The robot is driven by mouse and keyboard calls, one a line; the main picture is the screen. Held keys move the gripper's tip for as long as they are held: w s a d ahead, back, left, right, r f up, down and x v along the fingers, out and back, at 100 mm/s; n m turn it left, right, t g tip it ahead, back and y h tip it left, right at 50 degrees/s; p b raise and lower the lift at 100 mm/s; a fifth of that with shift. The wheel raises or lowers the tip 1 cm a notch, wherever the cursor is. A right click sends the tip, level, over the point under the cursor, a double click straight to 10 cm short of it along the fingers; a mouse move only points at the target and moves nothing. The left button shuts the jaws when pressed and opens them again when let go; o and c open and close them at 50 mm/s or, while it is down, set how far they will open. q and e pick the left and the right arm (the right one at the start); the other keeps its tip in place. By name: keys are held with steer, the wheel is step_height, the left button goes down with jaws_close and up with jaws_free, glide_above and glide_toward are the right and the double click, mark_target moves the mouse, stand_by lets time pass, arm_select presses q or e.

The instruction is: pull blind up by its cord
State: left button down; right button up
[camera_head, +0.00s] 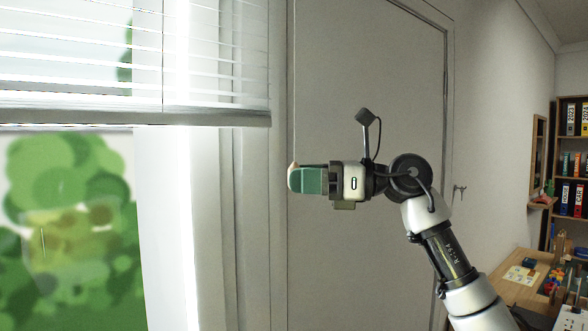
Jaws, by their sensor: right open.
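The white slatted blind (80,60) hangs at the upper left, partly raised, its bottom rail (130,118) level across the upper part of the window. My right gripper (296,178) is at mid picture, pointing left, just right of and below the right end of the rail. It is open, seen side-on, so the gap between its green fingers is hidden. A small pinkish bit shows at the fingertips; I cannot tell what it is. My left gripper is out of view.
Below the rail, the window (70,230) shows green foliage outside. A closed grey door (350,260) stands behind my right arm. At the right are a desk (510,290) with small items and a shelf (571,160) of binders.

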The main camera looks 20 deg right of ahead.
steer(key=shift+x, duration=0.85)
steer(key=shift+c, duration=0.3)
steer(key=shift+r, duration=0.1)
jaws_close()
